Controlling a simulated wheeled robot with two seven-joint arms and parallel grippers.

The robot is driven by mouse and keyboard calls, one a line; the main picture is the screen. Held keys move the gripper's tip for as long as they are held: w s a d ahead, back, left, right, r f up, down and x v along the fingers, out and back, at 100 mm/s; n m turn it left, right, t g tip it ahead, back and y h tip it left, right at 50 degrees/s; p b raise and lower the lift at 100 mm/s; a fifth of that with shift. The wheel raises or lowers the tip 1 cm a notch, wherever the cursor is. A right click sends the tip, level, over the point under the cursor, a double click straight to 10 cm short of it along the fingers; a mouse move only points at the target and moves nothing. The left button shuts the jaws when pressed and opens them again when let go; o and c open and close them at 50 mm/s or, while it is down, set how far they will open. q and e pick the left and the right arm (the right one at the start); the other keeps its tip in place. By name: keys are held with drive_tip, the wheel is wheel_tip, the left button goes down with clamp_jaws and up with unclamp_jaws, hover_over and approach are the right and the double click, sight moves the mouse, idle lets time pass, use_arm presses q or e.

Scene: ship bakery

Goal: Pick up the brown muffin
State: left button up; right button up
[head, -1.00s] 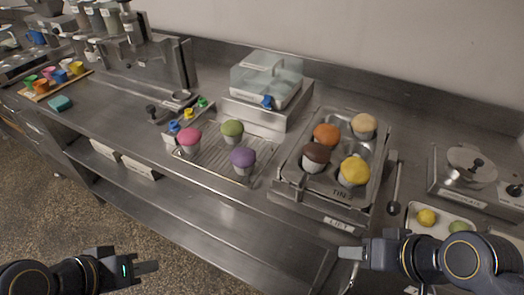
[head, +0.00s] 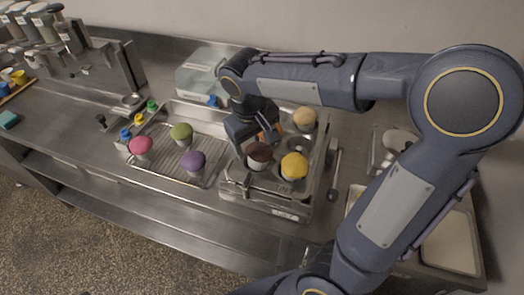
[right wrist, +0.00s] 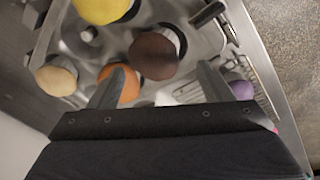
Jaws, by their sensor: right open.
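The brown muffin (head: 260,154) sits upright in the near-left cup of the metal tin (head: 262,201). My right gripper (head: 256,141) is over the tin, open and empty, with its fingers close above and behind the brown muffin. In the right wrist view the brown muffin (right wrist: 153,55) lies just ahead of the space between the two open fingers (right wrist: 160,82). One finger partly overlaps the orange muffin (right wrist: 119,84). I cannot tell whether any finger touches a muffin. My left gripper is out of view.
A yellow muffin (head: 294,166) and a cream muffin (head: 305,118) share the tin. Pink (head: 141,146), green (head: 181,132) and purple (head: 193,161) muffins stand on the wire rack to the left. A clear-lidded box (head: 205,68) stands behind.

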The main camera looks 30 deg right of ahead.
sight(259, 148)
drive_tip(key=f, duration=0.1)
drive_tip(key=d+f, duration=0.1)
drive_tip(key=f, duration=0.2)
drive_tip(key=shift+w+d+f+p, duration=0.3)
drive_tip(key=shift+f+p, duration=0.05)
drive_tip(key=shift+p, duration=0.05)
drive_tip(key=shift+a+f, duration=0.15)
drive_tip(key=shift+f, duration=0.05)
drive_tip(key=shift+c, duration=0.4)
drive_tip(key=c, duration=0.4)
drive_tip(key=shift+r, duration=0.15)
